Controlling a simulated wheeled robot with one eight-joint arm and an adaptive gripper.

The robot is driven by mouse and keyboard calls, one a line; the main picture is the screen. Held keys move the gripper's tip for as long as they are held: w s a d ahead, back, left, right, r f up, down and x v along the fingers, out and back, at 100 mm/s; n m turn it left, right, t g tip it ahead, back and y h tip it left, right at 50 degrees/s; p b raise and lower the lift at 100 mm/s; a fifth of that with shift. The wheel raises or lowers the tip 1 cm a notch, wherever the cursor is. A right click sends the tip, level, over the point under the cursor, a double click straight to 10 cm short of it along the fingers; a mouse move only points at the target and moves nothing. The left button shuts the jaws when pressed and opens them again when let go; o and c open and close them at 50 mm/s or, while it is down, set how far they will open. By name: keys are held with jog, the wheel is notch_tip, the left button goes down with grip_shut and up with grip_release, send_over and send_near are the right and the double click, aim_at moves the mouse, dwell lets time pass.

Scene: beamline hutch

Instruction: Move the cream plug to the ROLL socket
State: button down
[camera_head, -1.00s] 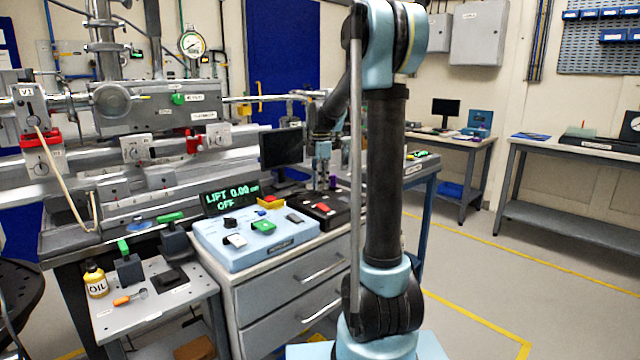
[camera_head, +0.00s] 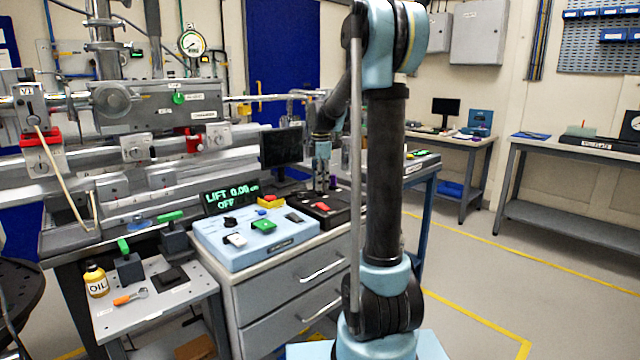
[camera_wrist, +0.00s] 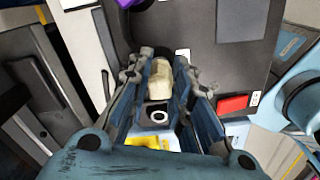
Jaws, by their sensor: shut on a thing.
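The cream plug (camera_wrist: 152,76) shows in the wrist view between the two fingers of my gripper (camera_wrist: 158,98), which is shut on it. A dark piece with a pale ring (camera_wrist: 158,116) sits just below the plug between the fingers; I cannot tell whether it is part of the plug. In the head view my gripper (camera_head: 322,186) points down at the black box (camera_head: 338,216) beside the blue console. The plug is too small to make out there. I cannot make out a ROLL label or tell which socket is ROLL.
The black box carries a red part (camera_head: 321,206), also in the wrist view (camera_wrist: 233,104). The blue console (camera_head: 260,255) has a green part, and a LIFT 0.00 OFF display (camera_head: 231,198) stands behind it. A dark monitor (camera_head: 281,147) stands behind my gripper. A purple thing (camera_wrist: 127,3) is close by.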

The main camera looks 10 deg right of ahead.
jog(key=shift+f, duration=0.35)
dwell(0.3)
jog(key=c, duration=1.4)
grip_release()
jog(key=shift+o, duration=0.2)
jog(key=shift+r, duration=0.15)
